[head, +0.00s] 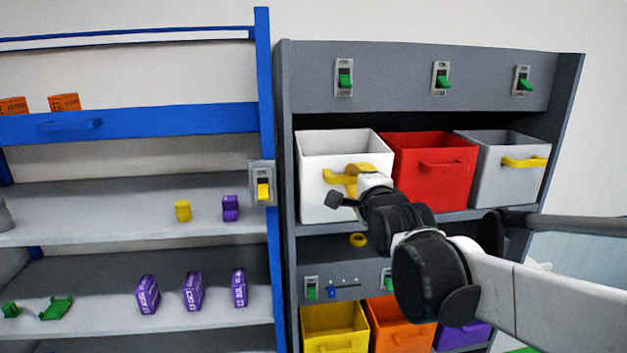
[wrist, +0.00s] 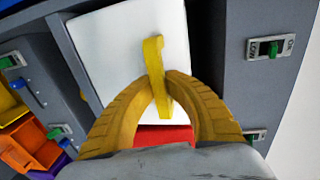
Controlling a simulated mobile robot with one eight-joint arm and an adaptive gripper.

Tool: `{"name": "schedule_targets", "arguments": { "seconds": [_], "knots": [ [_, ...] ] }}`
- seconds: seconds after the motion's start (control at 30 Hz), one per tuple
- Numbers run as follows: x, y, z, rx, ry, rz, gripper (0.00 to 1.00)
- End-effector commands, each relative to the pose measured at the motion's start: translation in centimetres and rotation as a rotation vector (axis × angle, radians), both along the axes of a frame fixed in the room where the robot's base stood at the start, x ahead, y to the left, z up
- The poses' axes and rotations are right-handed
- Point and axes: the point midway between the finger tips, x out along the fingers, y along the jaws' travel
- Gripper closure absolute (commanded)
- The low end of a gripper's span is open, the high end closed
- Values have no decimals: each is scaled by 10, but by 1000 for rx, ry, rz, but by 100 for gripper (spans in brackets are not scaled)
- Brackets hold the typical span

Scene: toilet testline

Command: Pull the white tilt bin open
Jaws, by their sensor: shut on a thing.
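The white tilt bin (head: 313,178) sits at the left of the upper bin row in the grey cabinet, its top tipped forward so that its inside shows. It has a yellow handle (head: 338,178) on its front. My gripper (head: 352,178) is at this handle, its yellow fingers partly hiding it in the head view. In the wrist view the white front (wrist: 118,45) fills the middle, and my gripper (wrist: 160,95) is shut on the yellow handle (wrist: 153,65), one finger on each side.
A red bin (head: 430,185) and a grey bin (head: 495,175) stand to the right. Yellow and orange bins (head: 335,330) are below. Green switches (head: 344,78) line the cabinet's top. A blue shelf rack (head: 265,120) with small items is at left. My arm crosses from the right.

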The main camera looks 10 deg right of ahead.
Motion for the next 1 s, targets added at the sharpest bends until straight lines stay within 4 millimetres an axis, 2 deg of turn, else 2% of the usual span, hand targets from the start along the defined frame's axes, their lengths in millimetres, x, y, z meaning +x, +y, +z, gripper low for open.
{"name": "schedule_targets", "arguments": {
  "seconds": [0.03, 1.0],
  "knots": [
    [-4, 0, -6, 0, -20, 1, 100],
    [-60, 0, -47, 0, -507, -2, 100]
  ]
}}
